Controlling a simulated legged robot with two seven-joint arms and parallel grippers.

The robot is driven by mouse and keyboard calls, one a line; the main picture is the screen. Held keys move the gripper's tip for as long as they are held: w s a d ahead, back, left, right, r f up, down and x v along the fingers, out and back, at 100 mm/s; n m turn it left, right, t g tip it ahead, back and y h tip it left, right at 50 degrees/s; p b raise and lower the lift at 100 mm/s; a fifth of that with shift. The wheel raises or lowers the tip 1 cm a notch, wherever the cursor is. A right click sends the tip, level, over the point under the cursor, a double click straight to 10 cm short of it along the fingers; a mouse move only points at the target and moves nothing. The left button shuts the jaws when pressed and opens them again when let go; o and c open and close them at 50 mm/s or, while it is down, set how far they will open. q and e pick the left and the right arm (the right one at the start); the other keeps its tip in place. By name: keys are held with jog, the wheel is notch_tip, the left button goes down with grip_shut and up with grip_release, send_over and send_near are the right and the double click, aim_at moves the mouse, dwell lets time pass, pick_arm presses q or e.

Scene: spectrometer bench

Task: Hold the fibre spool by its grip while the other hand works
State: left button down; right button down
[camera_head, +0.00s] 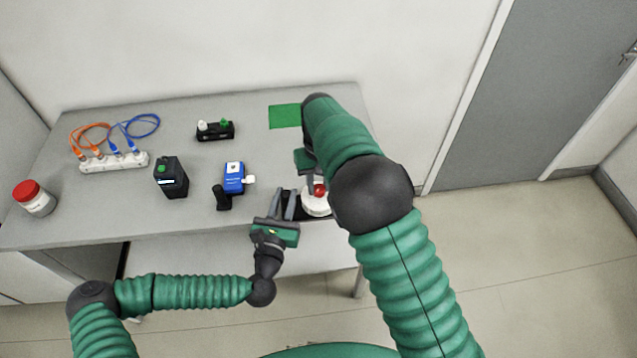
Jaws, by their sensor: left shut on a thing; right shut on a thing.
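A round white piece, which looks like the fibre spool (313,209), sits at the bench's front right edge. A dark block, seemingly its grip, juts from its left side. My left gripper (281,203) comes from the front and is shut on this dark grip, its fingers pointing to the back. A small red part (320,190) shows on top of the white piece. My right gripper (311,176) is above it, pointing down, and appears shut on the red part. My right arm hides most of this gripper and the right side of the spool.
A blue unit (234,178) with a black handle stands left of the grippers. Further left are a black box (171,178), a white socket strip (114,162) with orange and blue cables, and a red-lidded jar (34,198). A black holder (216,131) and green mat (284,116) lie behind.

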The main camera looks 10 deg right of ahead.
aim_at(318, 186)
jog(key=shift+m, duration=0.7)
jog(key=c, duration=1.1)
grip_release()
notch_tip(318, 186, up, 12)
jog(key=shift+w, duration=0.1)
pick_arm(q)
jog(key=c, duration=1.1)
grip_release()
